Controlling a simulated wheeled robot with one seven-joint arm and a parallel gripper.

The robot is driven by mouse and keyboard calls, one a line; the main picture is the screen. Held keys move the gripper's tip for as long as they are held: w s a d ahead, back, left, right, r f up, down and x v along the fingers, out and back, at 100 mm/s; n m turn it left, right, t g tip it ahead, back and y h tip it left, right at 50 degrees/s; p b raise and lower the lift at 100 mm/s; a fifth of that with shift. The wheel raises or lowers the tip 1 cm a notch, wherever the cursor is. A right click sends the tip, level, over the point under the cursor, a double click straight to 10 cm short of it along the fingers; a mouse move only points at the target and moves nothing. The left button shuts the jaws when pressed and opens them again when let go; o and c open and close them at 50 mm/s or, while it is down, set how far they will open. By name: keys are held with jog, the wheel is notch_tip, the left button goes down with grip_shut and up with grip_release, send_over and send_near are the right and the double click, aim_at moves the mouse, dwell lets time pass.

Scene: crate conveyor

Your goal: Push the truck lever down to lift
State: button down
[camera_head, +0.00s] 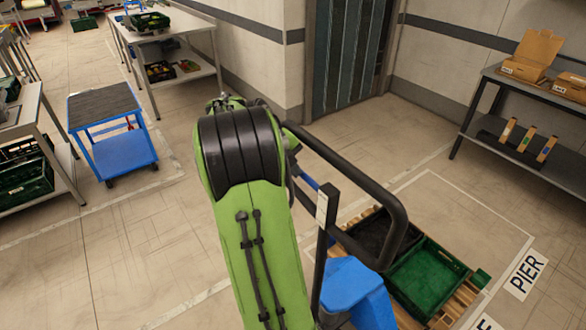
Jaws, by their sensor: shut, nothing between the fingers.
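The pallet truck stands at the lower middle, with a blue body (352,288) and a black looped handle (385,200) rising above it. My green arm covers the left side of the handle. I cannot make out the truck lever; some small parts show beside my arm near the handle, too unclear to name. My gripper is hidden behind my own arm, so its place relative to the lever does not show.
A wooden pallet (455,308) with a green crate (428,280) and a dark crate lies beside the truck, within white floor lines. A blue cart (118,152) and workbenches stand at left. A dark shelf table (545,95) with cartons is at right. The floor between is clear.

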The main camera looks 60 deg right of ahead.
dwell(0.3)
jog(key=f, duration=0.1)
jog(key=f+g, duration=0.1)
jog(key=f+g+y, duration=0.1)
jog(key=shift+w+d+f+n+b, duration=0.1)
jog(key=shift+w+f+n+b, duration=0.2)
jog(key=shift+f+n, duration=0.1)
jog(key=shift+s+r, duration=0.1)
